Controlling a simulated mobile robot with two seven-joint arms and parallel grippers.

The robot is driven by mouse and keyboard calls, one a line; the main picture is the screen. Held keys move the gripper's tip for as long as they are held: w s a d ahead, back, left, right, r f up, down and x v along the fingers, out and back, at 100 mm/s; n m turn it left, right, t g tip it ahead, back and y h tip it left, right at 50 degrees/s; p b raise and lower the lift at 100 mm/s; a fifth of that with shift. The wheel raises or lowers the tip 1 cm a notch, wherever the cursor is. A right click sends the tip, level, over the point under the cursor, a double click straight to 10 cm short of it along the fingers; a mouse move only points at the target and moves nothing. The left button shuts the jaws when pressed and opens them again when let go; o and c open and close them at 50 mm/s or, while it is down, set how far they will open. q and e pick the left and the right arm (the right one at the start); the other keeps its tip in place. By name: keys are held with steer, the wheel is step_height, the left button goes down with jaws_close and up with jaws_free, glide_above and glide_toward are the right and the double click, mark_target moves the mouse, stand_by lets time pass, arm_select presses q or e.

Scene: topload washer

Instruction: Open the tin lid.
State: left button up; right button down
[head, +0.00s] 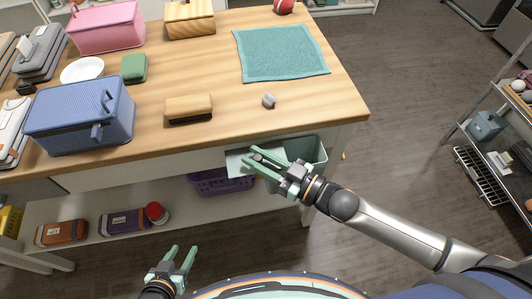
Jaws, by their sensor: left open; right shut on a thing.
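A pale green tin (309,152) is below the table's front edge, partly hidden by the tabletop and my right gripper. A pale flat panel (236,162), which looks like its lid, stands out to its left. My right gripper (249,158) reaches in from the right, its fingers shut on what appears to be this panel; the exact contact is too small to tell. My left gripper (182,250) is open and empty, low in front of the shelf, well apart from the tin.
The wooden table (300,100) holds a blue box (70,118), a pink box (105,27), a brush (188,107) and a teal cloth (280,52). A purple basket (215,182) sits below. A wire rack (490,120) stands right. The floor between is clear.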

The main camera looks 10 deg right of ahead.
steer(key=c, duration=0.7)
jaws_free()
steer(key=shift+o, duration=0.2)
steer(key=v, duration=1.2)
steer(key=shift+s+d, duration=0.2)
steer(key=shift+s, duration=0.05)
steer(key=s+d+f+m+g+h+p, duration=0.1)
steer(key=s+f+m+h+p, duration=0.1)
steer(key=f+h, duration=0.3)
steer(key=s+d+f+m+g+h+p, duration=0.1)
steer(key=s+f+m+g+h+p, duration=0.1)
steer(key=f+m+h, duration=0.3)
step_height(320, 180, down, 4)
steer(key=shift+s+d+r+h, duration=0.1)
steer(key=shift+s+d+h, duration=0.25)
steer(key=shift+s+h, duration=0.2)
